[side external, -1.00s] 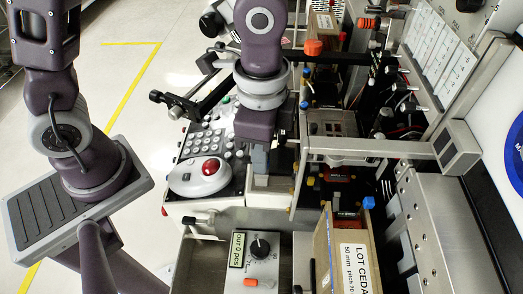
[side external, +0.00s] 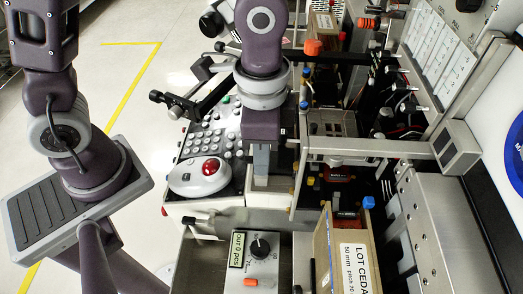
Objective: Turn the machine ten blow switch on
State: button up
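My gripper (side external: 262,162) points down over the front of the bonding machine, just right of the grey keypad console (side external: 207,145). Its fingers look like one narrow grey block from this side, so I cannot see whether there is a gap between them. No object shows in it. I cannot tell which control is the machine ten blow switch. Small toggle-like levers (side external: 405,87) stand on the machine at the upper right, but their labels are too small to read.
A white trackball unit (side external: 200,177) with a red ball lies left of my gripper. A counter box (side external: 254,262) with a dial and display stands in front. A cardboard lot box (side external: 343,250) stands at front right. A metal bar (side external: 370,147) crosses the machine to the right.

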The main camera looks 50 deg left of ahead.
jog(key=shift+o, duration=0.9)
notch_tip(320, 180, up, 7)
jog(key=shift+r, duration=0.1)
jog(key=shift+a, duration=0.1)
jog(key=s+a+r+n+t, duration=0.2)
jog(key=s+a+n, duration=0.2)
jog(key=a, duration=0.3)
jog(key=s+a+r+n+t, duration=0.3)
jog(key=s+a+n, duration=0.1)
jog(key=a, duration=0.3)
jog(key=shift+s+a+r+n+t, duration=0.25)
jog(key=shift+s+a+n+t, duration=0.05)
jog(key=shift+s+a+n, duration=0.1)
